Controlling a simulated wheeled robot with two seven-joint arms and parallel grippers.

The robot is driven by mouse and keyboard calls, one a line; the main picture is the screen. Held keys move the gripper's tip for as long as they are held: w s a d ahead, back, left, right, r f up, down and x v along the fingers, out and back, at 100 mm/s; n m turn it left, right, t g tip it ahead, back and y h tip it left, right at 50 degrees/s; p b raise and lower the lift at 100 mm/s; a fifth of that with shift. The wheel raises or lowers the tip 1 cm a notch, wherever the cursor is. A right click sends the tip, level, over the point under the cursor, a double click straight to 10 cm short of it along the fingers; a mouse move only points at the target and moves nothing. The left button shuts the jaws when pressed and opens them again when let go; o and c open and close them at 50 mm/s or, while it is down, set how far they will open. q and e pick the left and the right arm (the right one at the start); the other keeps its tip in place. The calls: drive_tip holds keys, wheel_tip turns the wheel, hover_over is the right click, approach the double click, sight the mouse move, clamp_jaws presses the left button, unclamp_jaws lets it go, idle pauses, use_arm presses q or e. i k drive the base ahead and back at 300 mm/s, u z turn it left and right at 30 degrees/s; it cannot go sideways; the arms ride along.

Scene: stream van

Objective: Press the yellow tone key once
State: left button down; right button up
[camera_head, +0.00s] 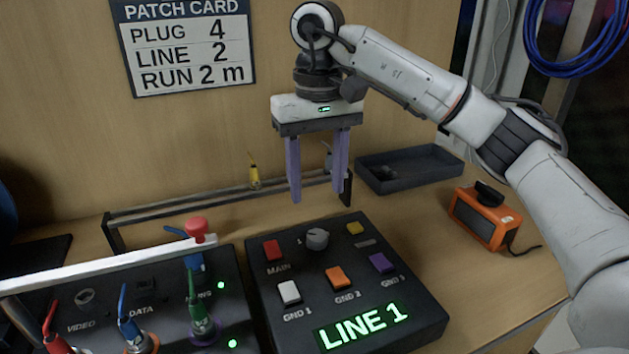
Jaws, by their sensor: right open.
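The yellow key (355,228) is at the back right corner of a black key panel (421,312). The panel also has a red key (272,250), a white key (289,292), an orange key (340,277), a purple key (381,262) and a grey knob (317,239). Its green display reads LINE 1. My right gripper (319,193) hangs above the back of the panel, purple fingers pointing down. It is open and empty, up and to the left of the yellow key in the picture, touching nothing. My left gripper is not in view.
A connector box (150,290) with plugged cables and a white bar (110,263) stands at left. A low rail (215,199) runs behind the panel. A dark tray (410,165) and an orange device (482,218) are at right. A patch card (185,45) hangs on the wall.

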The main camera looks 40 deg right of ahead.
sight(355, 227)
drive_tip(key=k, duration=1)
